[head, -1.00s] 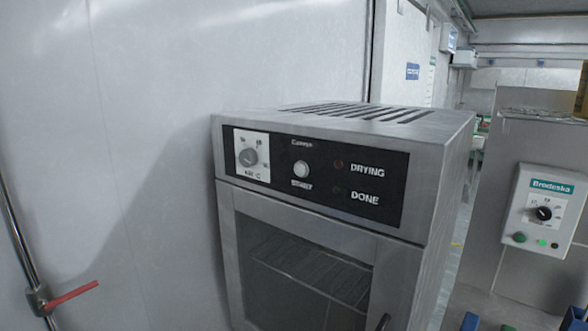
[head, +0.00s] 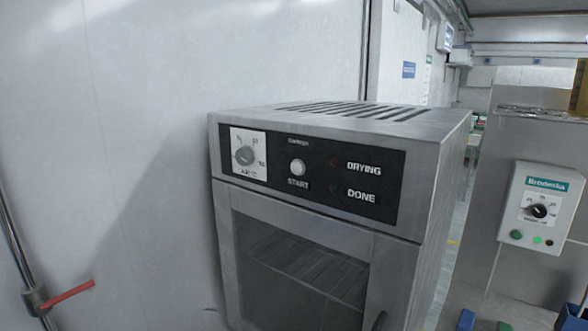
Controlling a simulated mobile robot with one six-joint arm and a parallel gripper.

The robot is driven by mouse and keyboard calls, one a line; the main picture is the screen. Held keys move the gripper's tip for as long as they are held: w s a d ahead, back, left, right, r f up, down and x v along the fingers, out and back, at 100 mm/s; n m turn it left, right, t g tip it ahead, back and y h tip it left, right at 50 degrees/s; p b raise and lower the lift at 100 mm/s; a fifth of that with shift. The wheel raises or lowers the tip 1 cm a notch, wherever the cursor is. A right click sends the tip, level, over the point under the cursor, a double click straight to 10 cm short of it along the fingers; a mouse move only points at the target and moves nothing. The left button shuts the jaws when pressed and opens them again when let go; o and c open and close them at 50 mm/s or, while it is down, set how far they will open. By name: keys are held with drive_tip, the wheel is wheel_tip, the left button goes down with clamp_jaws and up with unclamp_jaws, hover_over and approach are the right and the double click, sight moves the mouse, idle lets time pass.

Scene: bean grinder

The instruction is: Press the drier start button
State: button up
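The drier (head: 432,190) is a steel cabinet in the middle of the head view, with a slotted top and a glass door. Its black control panel (head: 378,212) runs across the upper front. The round white start button (head: 297,168) sits on the panel above the word START. A temperature dial (head: 245,155) on a white plate is left of it. The DRYING and DONE lamps to its right look unlit. The door is closed, with a wire rack visible behind the glass. My gripper is not in view.
A pale wall (head: 120,130) stands left of the drier, with a pipe and red lever (head: 68,294) at the lower left. A Brodeska control box (head: 540,210) is at the right, with a dial and a lit green lamp. Blue items (head: 570,317) show at the lower right.

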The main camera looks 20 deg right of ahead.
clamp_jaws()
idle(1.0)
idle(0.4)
